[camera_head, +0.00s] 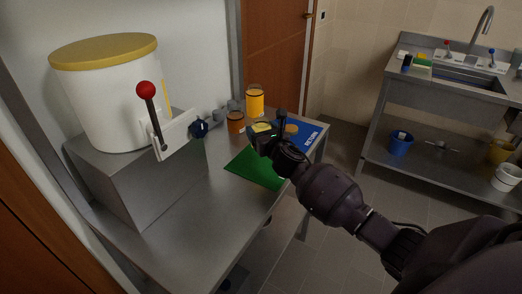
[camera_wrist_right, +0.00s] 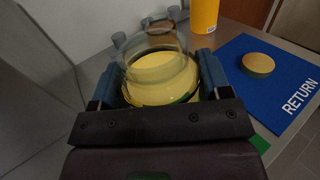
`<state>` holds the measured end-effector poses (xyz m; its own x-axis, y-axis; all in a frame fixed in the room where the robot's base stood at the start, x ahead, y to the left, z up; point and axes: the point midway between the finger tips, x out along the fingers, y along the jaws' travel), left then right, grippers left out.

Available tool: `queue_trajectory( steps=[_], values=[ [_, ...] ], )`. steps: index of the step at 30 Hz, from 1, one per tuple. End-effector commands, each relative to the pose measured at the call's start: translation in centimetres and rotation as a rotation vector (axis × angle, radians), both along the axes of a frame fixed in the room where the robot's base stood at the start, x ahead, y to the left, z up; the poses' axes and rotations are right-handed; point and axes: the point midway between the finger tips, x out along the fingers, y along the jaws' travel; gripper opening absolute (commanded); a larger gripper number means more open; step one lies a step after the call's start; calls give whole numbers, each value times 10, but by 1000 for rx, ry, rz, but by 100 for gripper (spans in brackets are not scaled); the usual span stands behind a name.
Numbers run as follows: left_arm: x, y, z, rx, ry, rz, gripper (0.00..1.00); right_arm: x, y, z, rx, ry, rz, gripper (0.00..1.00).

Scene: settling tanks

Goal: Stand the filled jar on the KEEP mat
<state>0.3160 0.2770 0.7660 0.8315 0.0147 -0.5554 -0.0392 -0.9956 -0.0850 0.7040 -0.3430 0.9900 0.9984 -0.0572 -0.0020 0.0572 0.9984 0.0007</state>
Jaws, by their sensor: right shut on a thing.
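My right gripper (camera_head: 264,138) is shut on a clear glass jar with yellow contents (camera_wrist_right: 160,78). In the head view only a small yellow part of the jar (camera_head: 262,127) shows, the rest being hidden by the gripper. The right gripper also shows in the wrist view (camera_wrist_right: 160,88), one blue finger on each side of the jar. A green mat (camera_head: 252,172) lies on the steel table, partly behind my right arm. No lettering shows on it. The gripper appears near its far edge; I cannot tell the jar's height. My left gripper is not in view.
A blue RETURN mat (camera_head: 313,136) holds a round yellow-topped piece (camera_wrist_right: 258,64). A yellow cylinder (camera_head: 255,102) and an amber jar (camera_head: 236,121) stand at the table's back. A white tank (camera_head: 105,105) with a red-knobbed lever (camera_head: 147,90) stands left. The front tabletop (camera_head: 190,225) is clear.

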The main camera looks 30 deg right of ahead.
Motion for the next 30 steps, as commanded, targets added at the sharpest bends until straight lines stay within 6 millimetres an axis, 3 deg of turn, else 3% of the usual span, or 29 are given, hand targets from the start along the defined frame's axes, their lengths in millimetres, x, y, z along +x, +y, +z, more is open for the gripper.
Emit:
queue_trajectory(
  steps=[3, 11, 18, 24, 30],
  values=[
    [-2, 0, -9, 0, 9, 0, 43, 0, 0, -17, 1, 0, 0, 38],
    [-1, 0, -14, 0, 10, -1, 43, 0, 0, -31, 1, 0, 0, 38],
    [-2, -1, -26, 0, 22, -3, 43, 0, 0, -64, 2, 3, -1, 38],
    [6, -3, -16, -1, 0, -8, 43, 0, 0, -63, -1, -3, 1, 38],
    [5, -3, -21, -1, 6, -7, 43, 0, 0, -66, -1, -1, 1, 38]
  ],
)
